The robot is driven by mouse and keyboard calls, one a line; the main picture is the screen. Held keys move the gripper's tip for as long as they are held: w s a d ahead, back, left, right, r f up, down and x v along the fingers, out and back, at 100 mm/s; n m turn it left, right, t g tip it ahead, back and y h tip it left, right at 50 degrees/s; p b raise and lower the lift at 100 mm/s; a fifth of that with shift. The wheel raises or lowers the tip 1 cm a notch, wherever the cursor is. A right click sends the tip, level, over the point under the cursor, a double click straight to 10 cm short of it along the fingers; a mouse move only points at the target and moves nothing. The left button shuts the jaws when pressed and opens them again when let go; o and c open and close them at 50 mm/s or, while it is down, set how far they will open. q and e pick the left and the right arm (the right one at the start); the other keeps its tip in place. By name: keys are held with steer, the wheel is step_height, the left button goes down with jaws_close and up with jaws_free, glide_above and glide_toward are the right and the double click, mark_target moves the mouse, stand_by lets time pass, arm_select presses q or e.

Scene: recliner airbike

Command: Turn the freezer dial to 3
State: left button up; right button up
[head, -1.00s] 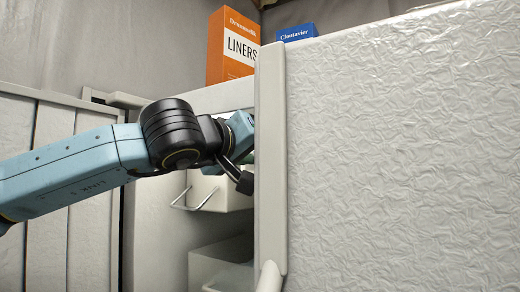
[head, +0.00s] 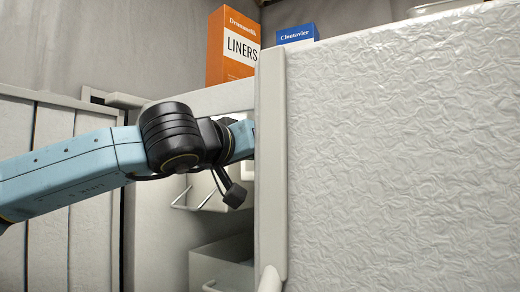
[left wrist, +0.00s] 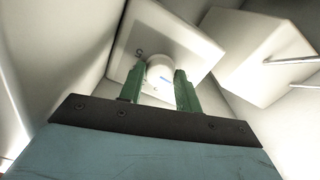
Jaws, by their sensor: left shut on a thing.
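The freezer dial (left wrist: 160,76) is a round pale knob on a square white plate (left wrist: 178,32) in the left wrist view. A dark numeral, apparently a 5, shows on the plate left of the knob, and a short blue mark shows on the knob. The other numerals are hidden or too small to read. My left gripper (left wrist: 161,72) has its green fingers on both sides of the knob and is shut on it. In the head view the gripper and dial are hidden behind the open freezer door (head: 400,150). My right gripper is not in view.
White baskets with wire handles (head: 195,192) sit inside the freezer below my wrist; one (left wrist: 252,55) is right of the dial. The door edge stands close to my left wrist. An orange liners box (head: 232,50) and a blue box (head: 297,35) stand on top.

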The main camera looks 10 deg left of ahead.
arm_select(q)
steer(key=shift+m+p, duration=0.65)
steer(key=shift+m, duration=1.05)
steer(key=shift+m+p, duration=0.6)
steer(key=shift+m, duration=1.1)
